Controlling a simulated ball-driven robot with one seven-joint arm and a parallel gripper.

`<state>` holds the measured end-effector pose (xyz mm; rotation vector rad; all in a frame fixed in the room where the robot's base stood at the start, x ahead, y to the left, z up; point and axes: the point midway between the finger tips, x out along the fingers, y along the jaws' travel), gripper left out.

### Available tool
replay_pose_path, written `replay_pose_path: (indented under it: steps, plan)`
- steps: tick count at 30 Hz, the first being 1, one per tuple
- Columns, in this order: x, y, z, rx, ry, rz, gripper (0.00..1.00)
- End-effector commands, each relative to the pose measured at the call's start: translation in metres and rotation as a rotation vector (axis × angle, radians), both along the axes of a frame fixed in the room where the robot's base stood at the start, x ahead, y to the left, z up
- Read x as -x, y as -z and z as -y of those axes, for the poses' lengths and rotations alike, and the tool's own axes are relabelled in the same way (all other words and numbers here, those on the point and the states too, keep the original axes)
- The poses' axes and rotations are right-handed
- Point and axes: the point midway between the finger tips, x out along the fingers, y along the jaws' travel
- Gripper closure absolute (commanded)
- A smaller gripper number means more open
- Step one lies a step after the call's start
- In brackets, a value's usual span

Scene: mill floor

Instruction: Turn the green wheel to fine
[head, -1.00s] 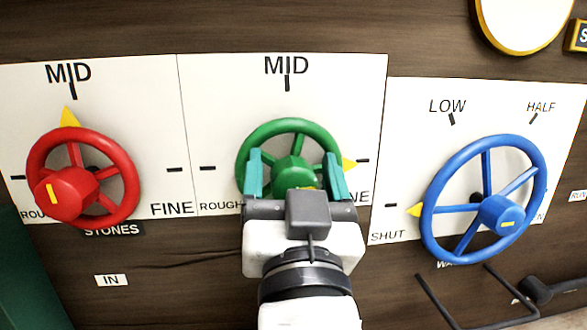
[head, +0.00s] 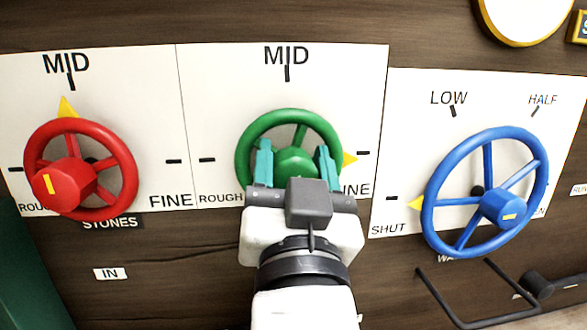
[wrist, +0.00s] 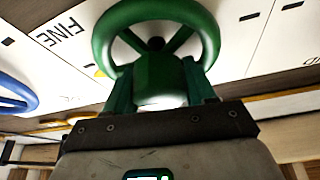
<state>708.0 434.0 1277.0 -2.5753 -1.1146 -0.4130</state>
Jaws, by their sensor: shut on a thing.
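The green wheel (head: 289,113) is mounted on the middle white panel in the head view. Its yellow pointer (head: 349,159) points right, to the FINE mark (head: 363,153). ROUGH is marked at the left and MID at the top. My gripper (head: 294,160) reaches up from below, its teal fingers on either side of the wheel's green hub, shut on it. In the wrist view the green wheel (wrist: 103,42) fills the top middle, with my gripper (wrist: 160,92) at its hub. The lower part of the wheel is hidden by my gripper in the head view.
A red wheel (head: 122,150), its pointer up at MID, is to the left. A blue wheel (head: 436,190), its pointer at SHUT, is to the right. A dark bent rod (head: 437,300) sticks out below the blue wheel.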

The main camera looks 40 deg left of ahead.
Motion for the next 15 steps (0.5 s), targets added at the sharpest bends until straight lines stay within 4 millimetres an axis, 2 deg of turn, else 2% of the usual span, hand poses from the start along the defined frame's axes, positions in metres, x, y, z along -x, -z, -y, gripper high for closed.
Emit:
replay_pose_path:
  steps: [8, 9, 15]
  plan:
    - [0.0000, 0.0000, 0.0000, -0.008, 0.000, -0.009, 0.76]
    - [0.0000, -0.0001, 0.0000, -0.008, 0.000, -0.009, 0.41]
    - [0.0000, -0.0002, 0.0001, -0.007, 0.000, -0.008, 0.24]
